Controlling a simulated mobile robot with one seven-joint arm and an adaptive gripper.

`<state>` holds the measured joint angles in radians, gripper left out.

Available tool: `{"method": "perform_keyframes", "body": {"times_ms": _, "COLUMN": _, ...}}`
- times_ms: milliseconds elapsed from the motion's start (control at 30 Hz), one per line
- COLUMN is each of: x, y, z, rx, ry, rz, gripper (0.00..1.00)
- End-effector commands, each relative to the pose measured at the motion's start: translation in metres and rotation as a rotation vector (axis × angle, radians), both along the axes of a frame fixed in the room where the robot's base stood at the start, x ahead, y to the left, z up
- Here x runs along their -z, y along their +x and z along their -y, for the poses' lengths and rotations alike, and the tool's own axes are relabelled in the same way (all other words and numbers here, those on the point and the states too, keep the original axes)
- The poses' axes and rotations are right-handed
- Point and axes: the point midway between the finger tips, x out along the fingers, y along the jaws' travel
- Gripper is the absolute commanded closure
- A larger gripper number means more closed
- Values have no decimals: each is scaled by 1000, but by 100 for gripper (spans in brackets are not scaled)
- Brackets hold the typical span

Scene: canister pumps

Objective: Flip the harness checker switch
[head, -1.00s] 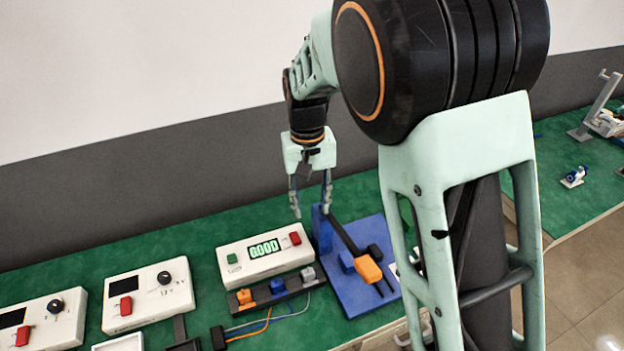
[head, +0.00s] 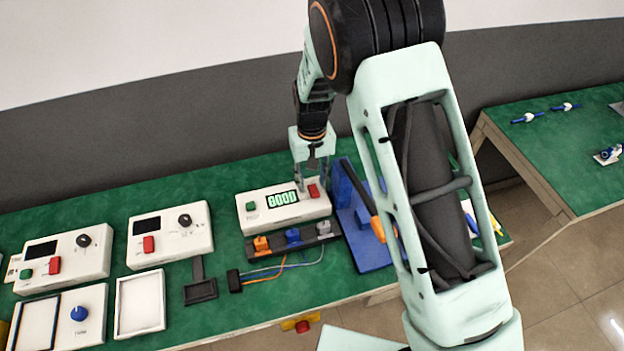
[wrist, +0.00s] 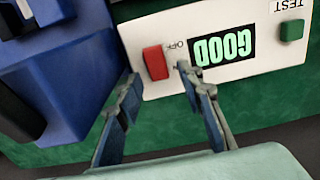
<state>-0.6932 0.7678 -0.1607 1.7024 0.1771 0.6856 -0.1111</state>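The harness checker (head: 262,215) is a white box with a lit green display reading GOOD, a green TEST button (wrist: 291,30) and a red switch (head: 313,191). In the wrist view the red switch (wrist: 156,62) lies just beyond and between my fingertips, near the word OFF. My gripper (head: 314,184) points down at the checker's right end. In the wrist view my gripper (wrist: 160,79) is open, with one finger on each side of the switch's line and nothing held. I cannot tell whether a fingertip touches the checker's face.
A blue fixture (head: 362,225) stands close on the right, partly hidden by my arm. A dark connector block (head: 285,244) with orange, blue and grey plugs lies in front of the checker, with wires (head: 285,265) nearby. Other white instrument boxes (head: 170,240) stand left.

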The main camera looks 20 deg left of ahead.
Motion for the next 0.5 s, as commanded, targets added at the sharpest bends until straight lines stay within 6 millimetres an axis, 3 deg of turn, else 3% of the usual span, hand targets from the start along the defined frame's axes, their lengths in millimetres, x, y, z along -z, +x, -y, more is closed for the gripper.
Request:
{"method": "perform_keyframes", "body": {"times_ms": 367, "x": 7, "y": 0, "z": 0, "rx": 0, "ry": 0, "rz": 0, "gripper": 65}}
{"method": "perform_keyframes", "body": {"times_ms": 500, "x": 7, "y": 0, "z": 0, "rx": 1, "ry": 0, "rz": 0, "gripper": 80}}
